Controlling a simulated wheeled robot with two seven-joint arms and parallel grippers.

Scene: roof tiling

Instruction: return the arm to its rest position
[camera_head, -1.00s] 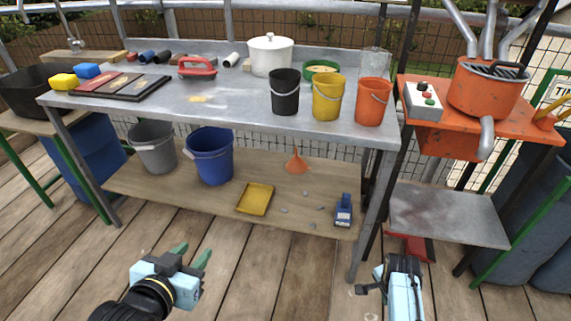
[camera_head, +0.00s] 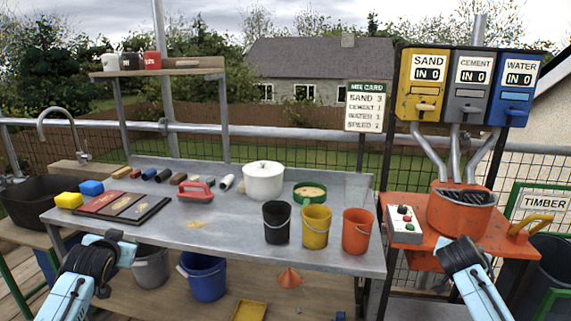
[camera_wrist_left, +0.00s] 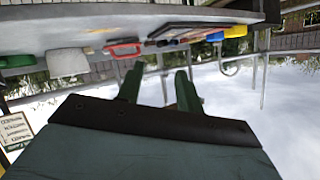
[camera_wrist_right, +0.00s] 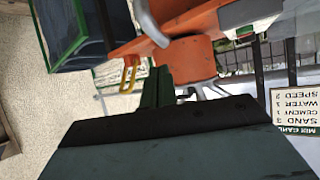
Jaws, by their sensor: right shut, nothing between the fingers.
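My left arm comes in at the lower left of the head view, with the pale blue gripper body (camera_head: 118,246) in front of the bench's left end. Its fingertips are hidden there. In the left wrist view the two green fingers of my left gripper (camera_wrist_left: 159,80) stand apart with nothing between them. My right arm (camera_head: 470,270) shows at the lower right of the head view, in front of the orange mixer stand. In the right wrist view the green fingers of my right gripper (camera_wrist_right: 157,78) are together and empty.
The metal bench (camera_head: 225,232) carries a white pot (camera_head: 263,181), a red-handled float (camera_head: 196,192), and black, yellow and orange buckets (camera_head: 358,231). The orange mixer (camera_head: 462,213) stands at the right under the sand, cement and water dispensers (camera_head: 468,85). Buckets (camera_head: 203,277) stand below the bench.

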